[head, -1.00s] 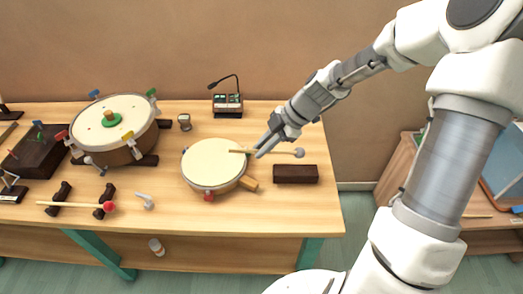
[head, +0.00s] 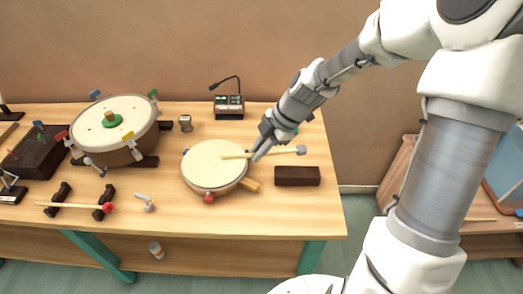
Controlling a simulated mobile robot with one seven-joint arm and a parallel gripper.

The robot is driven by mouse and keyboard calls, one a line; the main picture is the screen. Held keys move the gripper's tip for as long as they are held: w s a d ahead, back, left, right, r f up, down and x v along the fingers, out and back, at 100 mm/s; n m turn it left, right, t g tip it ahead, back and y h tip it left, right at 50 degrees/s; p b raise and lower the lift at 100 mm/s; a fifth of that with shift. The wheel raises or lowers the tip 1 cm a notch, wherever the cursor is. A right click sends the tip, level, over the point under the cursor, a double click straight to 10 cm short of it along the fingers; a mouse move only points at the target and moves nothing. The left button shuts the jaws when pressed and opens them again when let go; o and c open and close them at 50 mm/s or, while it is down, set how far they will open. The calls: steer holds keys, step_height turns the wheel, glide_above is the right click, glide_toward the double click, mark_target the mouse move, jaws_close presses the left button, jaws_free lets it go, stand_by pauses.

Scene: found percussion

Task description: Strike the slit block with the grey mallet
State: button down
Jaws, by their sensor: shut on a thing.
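My gripper (head: 258,154) is shut on the wooden handle of the grey mallet (head: 301,150). The mallet lies nearly level, its grey head at the right and its handle end over the round frame drum. A plain dark brown block (head: 297,176) lies on the table just in front of the mallet head, seen below it in the picture. It looks like the slit block, but no slit can be made out. The head appears apart from the block; its height above the table is hard to tell.
The frame drum (head: 213,164) with its wooden handle is left of the block. A larger drum (head: 110,120) stands farther left. A red-headed mallet (head: 107,207) rests on two dark stands. A small device (head: 229,104) is at the back. Bare table lies in front of the block.

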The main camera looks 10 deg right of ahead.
stand_by(0.5)
step_height(320, 180, down, 6)
steer(key=d+y+b, duration=0.2)
steer(key=b, duration=0.2)
steer(key=shift+g, duration=0.3)
steer(key=r+p, duration=0.1)
steer(key=r, duration=0.1)
steer(key=r+p, duration=0.4)
steer(key=shift+w+a+r, duration=0.2)
steer(key=shift+w+a, duration=0.05)
steer(key=shift+f, duration=0.1)
steer(key=shift+a, duration=0.1)
